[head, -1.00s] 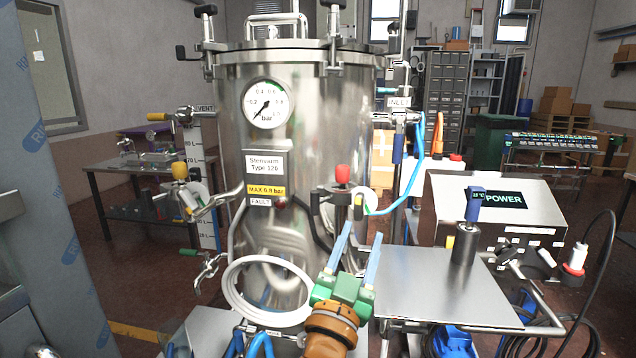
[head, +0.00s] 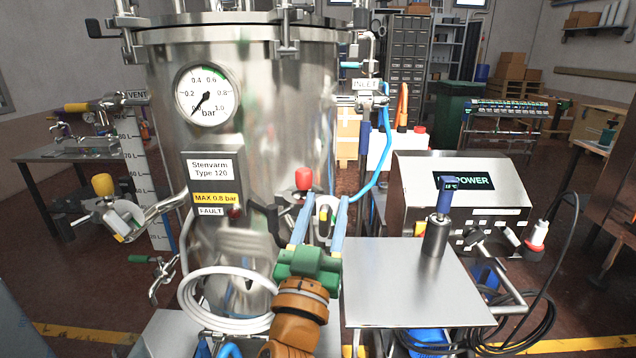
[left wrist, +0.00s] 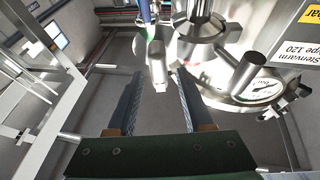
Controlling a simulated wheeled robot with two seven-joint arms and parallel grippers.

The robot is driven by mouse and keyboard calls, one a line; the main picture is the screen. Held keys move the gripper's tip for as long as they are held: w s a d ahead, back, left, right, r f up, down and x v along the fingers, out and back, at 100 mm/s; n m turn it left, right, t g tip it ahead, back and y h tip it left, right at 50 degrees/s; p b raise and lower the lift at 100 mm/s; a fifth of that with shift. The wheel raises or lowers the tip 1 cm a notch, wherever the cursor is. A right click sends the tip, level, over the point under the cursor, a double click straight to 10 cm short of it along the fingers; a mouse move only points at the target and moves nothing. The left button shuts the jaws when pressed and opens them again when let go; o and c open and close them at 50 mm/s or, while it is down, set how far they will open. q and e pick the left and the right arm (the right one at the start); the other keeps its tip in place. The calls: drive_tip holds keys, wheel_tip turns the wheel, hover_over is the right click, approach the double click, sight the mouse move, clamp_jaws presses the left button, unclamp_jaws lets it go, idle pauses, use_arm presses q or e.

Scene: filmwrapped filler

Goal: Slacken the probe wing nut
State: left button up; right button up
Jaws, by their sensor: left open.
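My left gripper (head: 322,205), with green body and pale blue fingers, is open in front of the lower right side of the steel vessel (head: 245,150). Its fingers point up and away, near a red-capped fitting (head: 303,179) and a steel port. In the left wrist view the open fingers (left wrist: 160,76) have a small bright metal piece (left wrist: 157,66) just beyond and between their tips. It may be the wing nut, but I cannot tell for certain. My right gripper is not in view.
The steel side plate (head: 400,290) lies right of my left arm, with a POWER box (head: 460,185) behind it. A coiled white hose (head: 205,300) hangs at the vessel's lower left. A yellow-capped valve (head: 103,185) sticks out further left. A blue hose runs below the inlet.

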sight(331, 204)
use_arm(q)
drive_tip(key=x, duration=0.3)
drive_tip(key=shift+p, duration=0.3)
drive_tip(key=shift+w, duration=0.4)
drive_tip(key=shift+s, duration=0.1)
clamp_jaws()
drive_tip(key=m, duration=0.1)
drive_tip(key=m+h+p, duration=0.1)
drive_tip(key=shift+d+r+m+g+h+p, duration=0.2)
drive_tip(key=shift+d+m+g+h+p, duration=0.1)
drive_tip(key=shift+m, duration=0.1)
drive_tip(key=shift+s+f+m, duration=0.1)
drive_tip(key=shift+m, duration=0.5)
drive_tip(key=shift+d+f+h, duration=0.1)
drive_tip(key=shift+f+h, duration=0.05)
drive_tip(key=shift+h, duration=0.25)
unclamp_jaws()
